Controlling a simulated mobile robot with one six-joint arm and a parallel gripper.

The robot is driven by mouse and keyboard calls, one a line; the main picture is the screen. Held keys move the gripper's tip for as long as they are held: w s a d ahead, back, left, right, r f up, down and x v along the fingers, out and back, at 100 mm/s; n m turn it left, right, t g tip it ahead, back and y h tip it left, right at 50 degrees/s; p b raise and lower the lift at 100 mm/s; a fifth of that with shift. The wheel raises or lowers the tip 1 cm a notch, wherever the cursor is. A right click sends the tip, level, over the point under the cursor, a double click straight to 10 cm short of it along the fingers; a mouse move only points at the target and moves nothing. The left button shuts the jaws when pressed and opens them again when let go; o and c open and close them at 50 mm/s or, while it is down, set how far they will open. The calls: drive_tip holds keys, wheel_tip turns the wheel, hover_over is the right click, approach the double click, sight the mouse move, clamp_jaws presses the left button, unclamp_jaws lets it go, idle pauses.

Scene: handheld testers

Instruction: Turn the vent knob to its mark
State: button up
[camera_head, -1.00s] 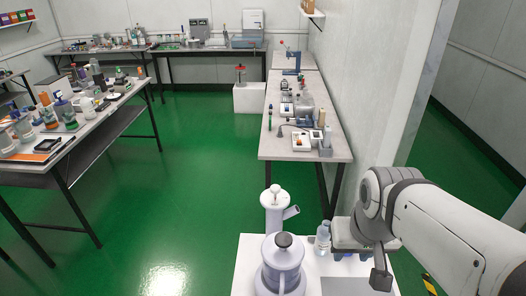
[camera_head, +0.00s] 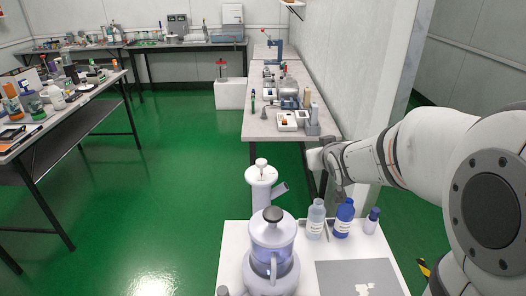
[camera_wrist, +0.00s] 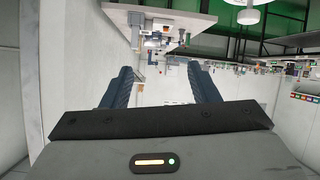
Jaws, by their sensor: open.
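I cannot tell for sure which part is the vent knob, and no mark is readable. A round black knob (camera_head: 273,213) tops the clear and white vessel (camera_head: 272,240) on the near white surface. A white knob (camera_head: 261,163) tops the white device with a side spout (camera_head: 262,190) just behind it. My gripper (camera_wrist: 162,88) shows two dark fingers spread apart with nothing between them in the wrist view. In the head view my arm's end is right of and above these devices, apart from them, near the long bench's front end.
A clear bottle (camera_head: 316,220), a blue bottle (camera_head: 343,218) and a small bottle (camera_head: 371,221) stand close together beside a grey mat (camera_head: 330,281). A long bench (camera_head: 262,128) carries instruments along the wall. Green floor is open at left.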

drive_tip(key=w+a+f+n+t+y+b, duration=0.1)
drive_tip(key=w+a+f+n+y+b, duration=0.3)
drive_tip(key=f, duration=0.3)
drive_tip(key=n+y+b, duration=0.2)
drive_tip(key=y+b, duration=0.4)
drive_tip(key=y, duration=0.2)
approach(265, 165)
drive_tip(key=shift+g, duration=0.4)
drive_tip(key=x, duration=0.4)
drive_tip(key=shift+w+d, duration=0.15)
drive_tip(key=shift+w, duration=0.15)
drive_tip(key=x, duration=0.3)
drive_tip(key=b+x, duration=0.1)
drive_tip(key=x, duration=0.3)
drive_tip(key=shift+w+a+r, duration=0.15)
drive_tip(key=shift+a+r, duration=0.05)
drive_tip(key=shift+a, duration=0.15)
